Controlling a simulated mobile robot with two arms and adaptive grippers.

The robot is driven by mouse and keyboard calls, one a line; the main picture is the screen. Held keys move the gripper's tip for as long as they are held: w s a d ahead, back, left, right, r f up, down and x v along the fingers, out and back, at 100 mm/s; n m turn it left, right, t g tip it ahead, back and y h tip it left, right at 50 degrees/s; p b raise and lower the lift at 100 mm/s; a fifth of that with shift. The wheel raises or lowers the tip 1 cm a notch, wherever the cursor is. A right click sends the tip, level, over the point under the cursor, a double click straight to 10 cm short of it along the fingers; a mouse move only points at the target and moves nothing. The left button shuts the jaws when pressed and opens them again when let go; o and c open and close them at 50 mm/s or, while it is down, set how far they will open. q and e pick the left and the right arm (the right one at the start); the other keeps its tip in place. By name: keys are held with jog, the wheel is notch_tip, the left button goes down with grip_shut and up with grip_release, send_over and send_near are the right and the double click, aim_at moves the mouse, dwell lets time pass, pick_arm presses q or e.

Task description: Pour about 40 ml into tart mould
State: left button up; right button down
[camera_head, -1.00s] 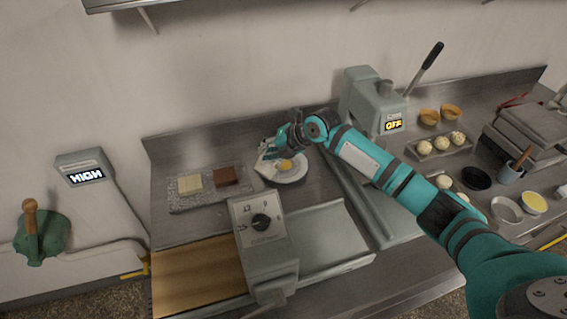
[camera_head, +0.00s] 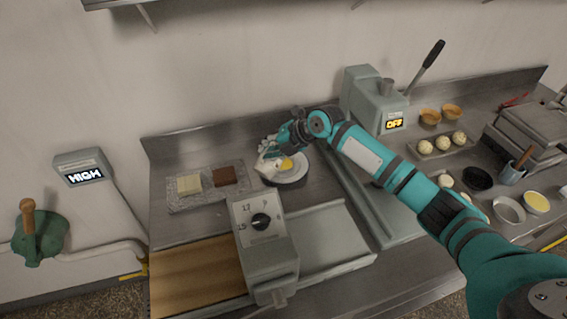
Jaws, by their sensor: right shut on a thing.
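My right gripper (camera_head: 281,143) is shut on a small white jug (camera_head: 266,165), partly hidden by the fingers. The jug looks tilted and sits at the left edge of a round pale dish (camera_head: 293,178). A yellow patch (camera_head: 286,164) shows in this dish beside the jug; whether the dish is the tart mould I cannot tell, nor whether liquid is flowing. At the right are an empty-looking round metal tin (camera_head: 508,211) and a round tin with yellow filling (camera_head: 535,203). My left gripper is not in view.
A glassy slab (camera_head: 205,203) with white and brown blocks lies left of the dish. A grey machine with a dial (camera_head: 262,245) stands in front. A grey press with a lever (camera_head: 377,105) reads OFF. Dough balls on a tray (camera_head: 443,152) lie at the right.

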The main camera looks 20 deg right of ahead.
jog(key=shift+w+d+b, duration=0.15)
jog(key=shift+b, duration=0.2)
jog(key=s+a+r+p, duration=0.1)
jog(key=p, duration=0.2)
jog(key=shift+a+t+h+p, duration=0.15)
jog(key=shift+t+h+p, duration=0.15)
jog(key=shift+h+p, duration=0.1)
jog(key=shift+s+a+f+n, duration=0.2)
jog(key=shift+f+n, duration=0.2)
jog(key=shift+f, duration=0.2)
jog(key=shift+s+a+f+t+h, duration=0.1)
jog(key=shift+a+t+h, duration=0.05)
jog(key=shift+t+h, duration=0.3)
jog(key=shift+f, duration=0.15)
